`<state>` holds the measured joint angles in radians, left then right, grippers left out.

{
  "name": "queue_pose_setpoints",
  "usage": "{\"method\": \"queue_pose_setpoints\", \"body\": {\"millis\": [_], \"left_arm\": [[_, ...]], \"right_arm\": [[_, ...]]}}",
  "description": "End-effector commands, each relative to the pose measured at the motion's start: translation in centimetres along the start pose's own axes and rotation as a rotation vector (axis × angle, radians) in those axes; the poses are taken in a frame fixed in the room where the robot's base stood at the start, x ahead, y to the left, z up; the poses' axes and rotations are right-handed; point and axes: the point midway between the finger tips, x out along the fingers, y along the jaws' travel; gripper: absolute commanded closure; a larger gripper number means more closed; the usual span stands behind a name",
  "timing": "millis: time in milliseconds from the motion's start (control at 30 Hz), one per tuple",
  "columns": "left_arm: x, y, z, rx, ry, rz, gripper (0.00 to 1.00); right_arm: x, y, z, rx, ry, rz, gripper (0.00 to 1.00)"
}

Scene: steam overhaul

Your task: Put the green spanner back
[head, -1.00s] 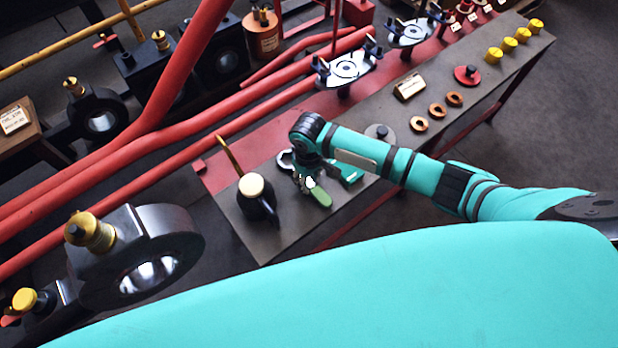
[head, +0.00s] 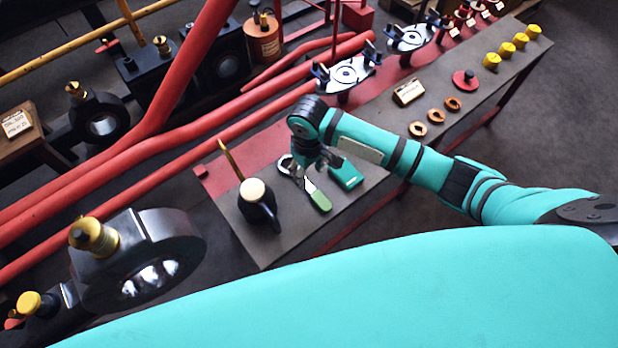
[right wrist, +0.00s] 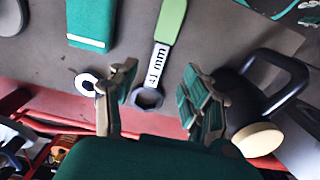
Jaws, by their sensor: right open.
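The green spanner (head: 319,199) lies on the near-left end of the grey bench (head: 278,243). In the right wrist view its green handle (right wrist: 170,18) points away, with a "41 mm" label on the shank and a dark ring end towards me. My right gripper (head: 322,163) is just above the spanner's ring end in the head view. In the right wrist view the gripper (right wrist: 160,97) is open and empty, with the ring end showing between its fingers. I cannot tell the exact height gap. My left gripper is not in view.
A black oil can (head: 262,207) with a cream lid stands left of the spanner. A teal box (head: 346,174) lies to its right. Copper rings (head: 435,115), a red knob (head: 465,79) and yellow caps (head: 506,48) sit farther along the bench. Red pipes (head: 150,150) run behind.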

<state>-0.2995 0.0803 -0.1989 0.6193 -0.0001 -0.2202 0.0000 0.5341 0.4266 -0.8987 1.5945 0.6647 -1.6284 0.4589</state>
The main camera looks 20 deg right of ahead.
Motion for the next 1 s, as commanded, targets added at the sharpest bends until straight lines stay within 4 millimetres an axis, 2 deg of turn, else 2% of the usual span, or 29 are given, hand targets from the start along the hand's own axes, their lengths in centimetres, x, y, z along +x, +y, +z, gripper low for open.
{"method": "queue_pose_setpoints", "body": {"millis": [33,200,400,767,867,1000], "left_arm": [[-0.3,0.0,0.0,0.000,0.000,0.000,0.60],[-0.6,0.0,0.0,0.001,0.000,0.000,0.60],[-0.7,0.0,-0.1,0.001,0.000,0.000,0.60],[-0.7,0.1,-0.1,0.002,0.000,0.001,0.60],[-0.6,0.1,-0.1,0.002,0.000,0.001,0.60],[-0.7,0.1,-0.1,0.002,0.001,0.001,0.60]], "right_arm": [[-1.3,0.0,-0.1,0.000,0.003,-0.001,0.51],[-3.9,0.0,0.0,0.001,0.001,0.000,0.51],[-5.0,0.0,0.0,0.001,0.000,0.000,0.51],[-4.8,-0.4,0.2,-0.002,0.004,-0.010,0.51],[-3.8,-1.9,0.9,-0.016,0.030,-0.046,0.51],[-1.8,-4.8,2.9,-0.020,0.111,-0.128,0.51]]}}
